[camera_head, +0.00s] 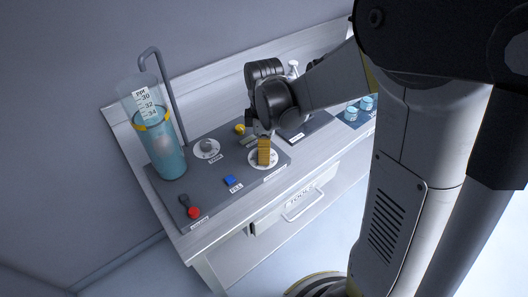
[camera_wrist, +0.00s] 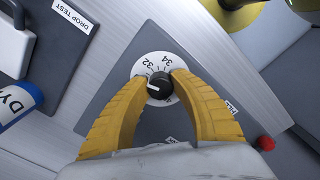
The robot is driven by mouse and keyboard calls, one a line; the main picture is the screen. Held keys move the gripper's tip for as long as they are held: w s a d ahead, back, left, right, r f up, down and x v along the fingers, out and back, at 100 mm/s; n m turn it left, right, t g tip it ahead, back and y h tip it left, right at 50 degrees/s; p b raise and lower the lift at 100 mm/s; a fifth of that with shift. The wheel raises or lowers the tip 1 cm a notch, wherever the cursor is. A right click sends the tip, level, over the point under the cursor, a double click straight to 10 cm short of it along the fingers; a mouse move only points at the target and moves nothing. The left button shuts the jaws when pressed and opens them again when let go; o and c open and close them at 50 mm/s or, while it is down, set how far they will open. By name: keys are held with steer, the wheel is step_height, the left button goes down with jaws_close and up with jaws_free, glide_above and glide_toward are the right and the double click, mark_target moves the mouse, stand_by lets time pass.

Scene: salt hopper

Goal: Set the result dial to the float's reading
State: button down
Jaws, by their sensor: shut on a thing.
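The result dial (camera_wrist: 138,66) is a white disc with 32 and 34 legible in the wrist view, and its black knob (camera_wrist: 160,86) has a white pointer mark toward picture left. My gripper (camera_wrist: 160,84) has its yellow fingers shut on the knob from both sides; they hide part of the disc. In the head view my gripper (camera_head: 264,158) stands over the dial's white disc (camera_head: 254,163). The clear cylinder (camera_head: 169,165) holds bluish liquid, with a pale float inside. A scale (camera_head: 147,105) marked 30, 32, 34 shows near its yellow rim; the exact reading is too small to tell.
A grey knob on a white disc (camera_head: 207,148), a blue FILL button (camera_head: 230,180) and a red button (camera_head: 194,212) share the dark panel. A grey pipe (camera_head: 165,90) rises behind the cylinder. Blue-lidded jars (camera_head: 366,103) stand at right. The wrist view shows a DROP TEST card (camera_wrist: 73,18).

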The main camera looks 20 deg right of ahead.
steer(key=m, duration=0.5)
steer(key=shift+m, duration=0.3)
steer(key=m, duration=0.5)
steer(key=shift+s+a+p, duration=0.1)
steer(key=shift+p, duration=0.25)
steer(key=m, duration=0.5)
steer(key=shift+m, duration=0.4)
steer(key=m, duration=0.4)
steer(key=shift+a+m, duration=0.1)
steer(key=shift+m, duration=0.2)
steer(key=c, duration=1.1)
jaws_free()
steer(key=shift+o, duration=0.2)
steer(key=shift+r, duration=0.1)
